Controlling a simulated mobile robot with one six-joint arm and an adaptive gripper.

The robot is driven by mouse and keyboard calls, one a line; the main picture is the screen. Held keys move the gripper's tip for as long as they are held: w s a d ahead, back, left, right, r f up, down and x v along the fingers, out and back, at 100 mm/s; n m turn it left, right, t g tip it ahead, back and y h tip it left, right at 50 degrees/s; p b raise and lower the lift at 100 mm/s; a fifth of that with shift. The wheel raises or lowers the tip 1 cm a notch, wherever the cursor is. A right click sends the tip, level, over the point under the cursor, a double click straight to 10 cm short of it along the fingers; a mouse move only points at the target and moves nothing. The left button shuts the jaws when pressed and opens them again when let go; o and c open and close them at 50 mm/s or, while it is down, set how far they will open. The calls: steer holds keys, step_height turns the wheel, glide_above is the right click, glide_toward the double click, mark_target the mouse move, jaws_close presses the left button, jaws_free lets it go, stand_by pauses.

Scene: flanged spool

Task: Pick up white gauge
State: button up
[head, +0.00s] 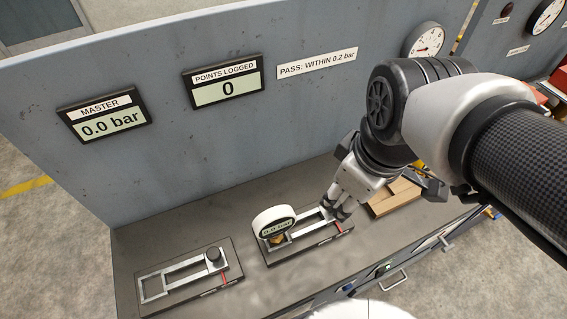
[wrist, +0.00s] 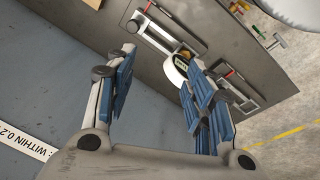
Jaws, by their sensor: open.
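The white gauge (head: 274,221) is a round white-rimmed dial with a small digital display. It sits at the left end of the right-hand metal fixture (head: 318,239) on the bench. In the wrist view the gauge (wrist: 177,73) shows beside the inner side of the right finger, which hides part of it. My gripper (head: 338,206) is to the right of the gauge in the head view, above the right end of that fixture, apart from the gauge. In the wrist view my gripper (wrist: 160,57) has its fingers spread wide with nothing between them.
A second fixture (head: 183,279) with a dark round knob (head: 213,254) stands to the left. A wooden block or tray (head: 394,198) lies behind my gripper to the right. The upright grey panel (head: 180,150) carries displays reading 0.0 bar (head: 108,123) and 0 (head: 226,89).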

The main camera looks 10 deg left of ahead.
steer(key=w+a+f+n+g, duration=0.2)
steer(key=a+n, duration=0.4)
steer(key=n, duration=0.7)
glide_above(276, 216)
step_height(276, 216, down, 4)
steer(key=shift+n+g+h, duration=0.3)
step_height(276, 216, down, 11)
steer(key=b, duration=0.3)
steer(key=f+b, duration=0.1)
steer(key=f, duration=0.1)
steer(key=f+b, duration=0.1)
steer(key=f, duration=0.1)
steer(key=f+b, duration=0.1)
steer(key=f, duration=0.1)
steer(key=shift+w+a+f, duration=0.15)
steer(key=shift+w+a, duration=0.1)
steer(key=shift+w, duration=0.1)
steer(key=shift+c, duration=0.4)
jaws_close()
